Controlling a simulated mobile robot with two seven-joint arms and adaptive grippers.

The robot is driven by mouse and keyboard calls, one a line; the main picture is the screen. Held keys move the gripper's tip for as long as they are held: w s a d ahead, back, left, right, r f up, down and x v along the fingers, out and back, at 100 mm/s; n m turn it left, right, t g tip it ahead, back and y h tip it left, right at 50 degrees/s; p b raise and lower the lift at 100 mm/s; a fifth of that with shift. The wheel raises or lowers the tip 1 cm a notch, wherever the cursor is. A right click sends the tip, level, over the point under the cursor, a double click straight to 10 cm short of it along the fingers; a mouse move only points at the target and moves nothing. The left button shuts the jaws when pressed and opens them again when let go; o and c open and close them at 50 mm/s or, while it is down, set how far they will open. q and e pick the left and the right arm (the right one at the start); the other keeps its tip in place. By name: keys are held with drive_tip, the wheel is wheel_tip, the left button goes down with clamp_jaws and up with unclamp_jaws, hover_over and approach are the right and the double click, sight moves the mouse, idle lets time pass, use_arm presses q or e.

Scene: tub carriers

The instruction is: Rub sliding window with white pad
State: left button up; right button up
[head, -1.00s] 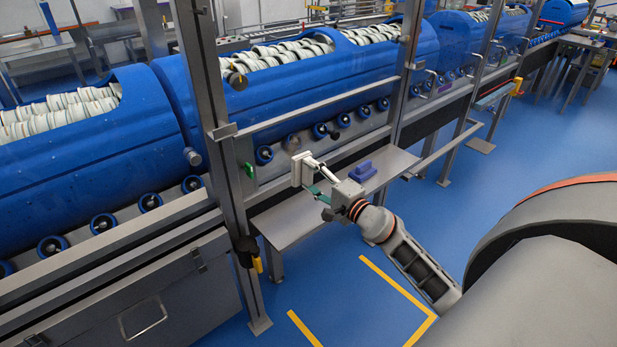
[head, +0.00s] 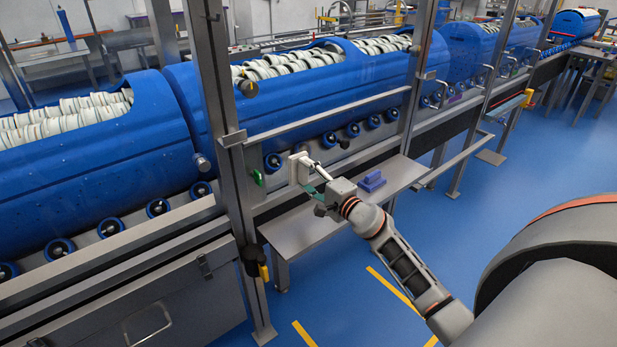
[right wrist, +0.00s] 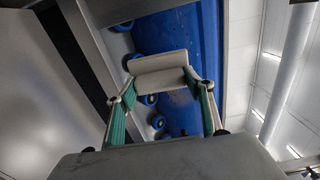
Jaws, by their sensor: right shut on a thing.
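The white pad (head: 299,168) is a pale, flat block. My right gripper (head: 312,181) is shut on it and holds it upright above the steel shelf, before the framed opening at the blue tub machine. In the right wrist view the pad (right wrist: 160,62) sits between the green-lined fingers (right wrist: 163,86), its broad face turned outward. The sliding window seems to be the clear pane between the steel posts. Its glass is hardly visible, so I cannot tell if the pad touches it. A green tag or handle (head: 258,178) is left of the pad. My left gripper is out of view.
A steel shelf (head: 305,228) runs below the pad, with a purple-blue block (head: 372,181) on it. A steel post (head: 225,150) stands left of the pad, another post (head: 415,80) to the right. Blue floor (head: 480,230) is free in front.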

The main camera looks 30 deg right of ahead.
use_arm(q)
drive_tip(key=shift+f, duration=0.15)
use_arm(e)
drive_tip(key=shift+w, duration=0.9)
idle(0.4)
